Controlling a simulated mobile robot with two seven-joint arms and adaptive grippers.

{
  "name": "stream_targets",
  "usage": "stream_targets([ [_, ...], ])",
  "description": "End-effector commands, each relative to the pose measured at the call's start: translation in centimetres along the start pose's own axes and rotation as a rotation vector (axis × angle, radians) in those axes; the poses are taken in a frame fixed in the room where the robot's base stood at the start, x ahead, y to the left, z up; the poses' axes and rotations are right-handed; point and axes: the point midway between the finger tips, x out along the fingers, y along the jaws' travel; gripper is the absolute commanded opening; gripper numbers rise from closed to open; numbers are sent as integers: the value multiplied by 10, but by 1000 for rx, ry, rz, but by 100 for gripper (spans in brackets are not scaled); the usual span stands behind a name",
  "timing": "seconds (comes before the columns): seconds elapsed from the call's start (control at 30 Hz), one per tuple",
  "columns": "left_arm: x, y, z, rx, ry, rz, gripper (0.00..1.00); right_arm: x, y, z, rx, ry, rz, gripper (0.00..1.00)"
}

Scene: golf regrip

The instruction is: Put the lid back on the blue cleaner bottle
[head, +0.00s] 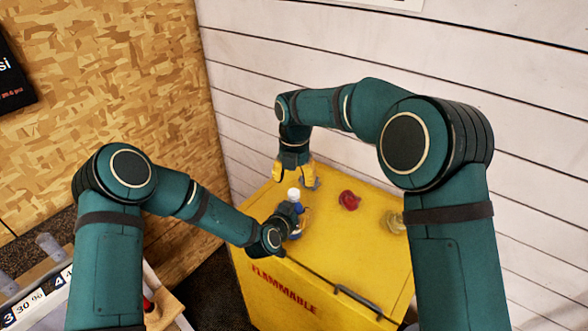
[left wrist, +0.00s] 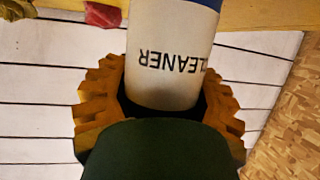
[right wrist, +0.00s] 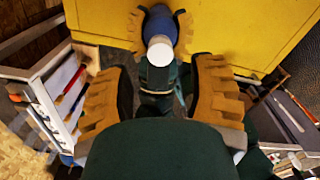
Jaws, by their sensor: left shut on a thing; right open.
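The cleaner bottle (head: 295,233), blue with a white label, is upright in my left gripper (head: 301,216) over the near part of the yellow cabinet top. The left wrist view shows its "CLEANER" label (left wrist: 172,62) between the orange fingers. A white round piece (right wrist: 160,51) tops the bottle; it also shows in the head view (head: 293,194). I cannot tell whether it is the lid or how firmly it sits. My right gripper (head: 293,174) is open and empty, pointing down behind and above the bottle; its fingers stand apart in the right wrist view (right wrist: 160,98).
The yellow cabinet (head: 345,255) is marked FLAMMABLE and has a bar along its front top edge. A white plank wall rises behind.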

Motion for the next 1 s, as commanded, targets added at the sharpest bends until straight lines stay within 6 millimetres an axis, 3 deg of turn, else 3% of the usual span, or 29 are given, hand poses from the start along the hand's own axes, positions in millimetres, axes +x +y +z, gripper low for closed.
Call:
stream_targets([
  [0.3, 0, 0, 0, 0, 1, 0, 0, 43, 0, 0, 0, 1, -2, 56],
  [0.77, 0, 0, 0, 0, 1, 0, 0, 51, 0, 0, 0, 0, 0, 55],
  [0.9, 0, 0, 0, 0, 1, 0, 0, 51, 0, 0, 0, 0, 0, 6],
  [0.93, 0, 0, 0, 0, 1, 0, 0, 51, 0, 0, 0, 0, 0, 0],
  [1.0, 0, 0, 0, 0, 1, 0, 0, 50, 0, 0, 0, 0, 0, 0],
])
